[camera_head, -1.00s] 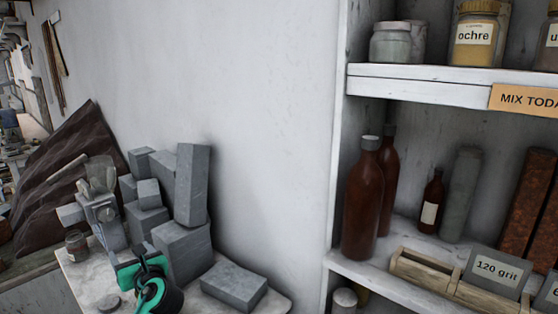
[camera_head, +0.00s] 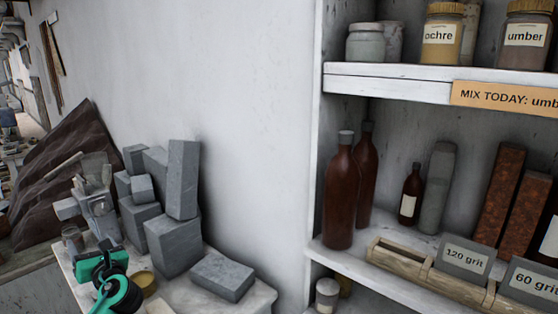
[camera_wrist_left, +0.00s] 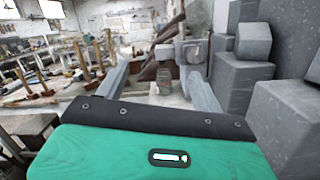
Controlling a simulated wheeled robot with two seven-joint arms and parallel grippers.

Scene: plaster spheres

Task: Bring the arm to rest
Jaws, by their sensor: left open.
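My left gripper (camera_head: 98,256) shows at the lower left of the head view, teal and black, over the edge of a pale worktop (camera_head: 205,300). In the left wrist view its two grey fingers (camera_wrist_left: 160,82) are spread apart with nothing held between them. My right gripper is not in view.
Grey blocks (camera_head: 173,246) stand stacked close right of my left gripper, with a flat block (camera_head: 222,276) in front. A yellowish tin (camera_head: 145,280) sits beside the arm. A white shelf unit (camera_head: 390,85) with bottles (camera_head: 341,195) and labelled jars (camera_head: 441,40) fills the right.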

